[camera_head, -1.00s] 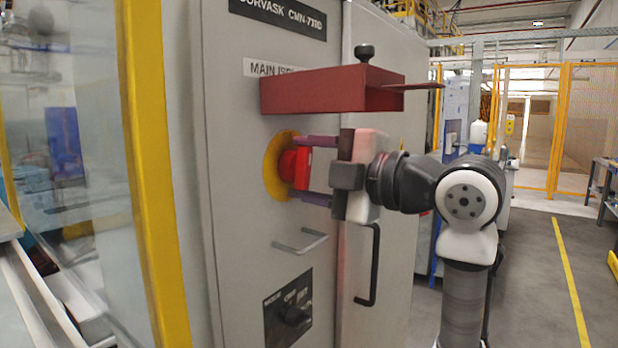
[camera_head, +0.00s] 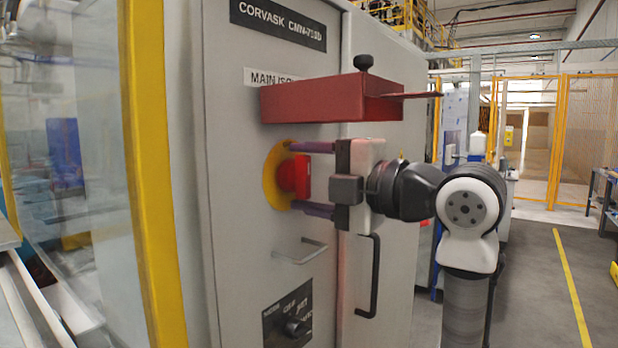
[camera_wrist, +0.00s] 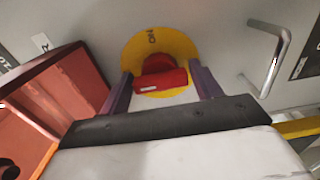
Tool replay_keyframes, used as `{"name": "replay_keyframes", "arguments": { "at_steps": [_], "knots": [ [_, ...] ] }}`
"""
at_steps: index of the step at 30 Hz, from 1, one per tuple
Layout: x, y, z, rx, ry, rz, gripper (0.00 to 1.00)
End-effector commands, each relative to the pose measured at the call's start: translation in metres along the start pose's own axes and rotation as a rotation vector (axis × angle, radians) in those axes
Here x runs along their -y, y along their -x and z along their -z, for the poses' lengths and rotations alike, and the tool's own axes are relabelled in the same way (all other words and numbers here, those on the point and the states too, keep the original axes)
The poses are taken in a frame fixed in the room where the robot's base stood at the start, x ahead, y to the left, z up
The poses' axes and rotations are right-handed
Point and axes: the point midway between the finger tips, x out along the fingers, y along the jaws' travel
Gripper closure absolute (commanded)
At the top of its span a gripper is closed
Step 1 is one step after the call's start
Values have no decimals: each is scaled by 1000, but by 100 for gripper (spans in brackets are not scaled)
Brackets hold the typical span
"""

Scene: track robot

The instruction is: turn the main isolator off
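The main isolator is a red knob (camera_head: 293,176) on a round yellow plate (camera_head: 271,182) on the grey cabinet door. A partly covered label (camera_head: 262,77) above it begins "MAIN IS". My gripper (camera_head: 291,176) is level with the knob, its two purple fingers apart, one above and one below it. In the wrist view, the red knob (camera_wrist: 160,76) lies between the fingertips (camera_wrist: 160,72), with a narrow gap visible on each side. Its bar runs nearly crosswise there and carries a small pale mark.
A red box-like hood (camera_head: 315,100) with a black knob on top juts out just above my gripper. A metal handle (camera_head: 300,250) and a black switch panel (camera_head: 287,312) are below. A black door handle (camera_head: 375,280) is beneath my wrist. Open floor lies right.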

Motion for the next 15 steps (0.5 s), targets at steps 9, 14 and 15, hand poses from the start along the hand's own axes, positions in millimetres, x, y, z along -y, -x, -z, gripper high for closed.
{"name": "replay_keyframes", "arguments": {
  "at_steps": [9,14,15],
  "knots": [
    [0,3,0,1,-1,-2,36],
    [1,24,-1,3,-1,-3,36],
    [1,33,-1,5,0,-3,36]
  ]
}}
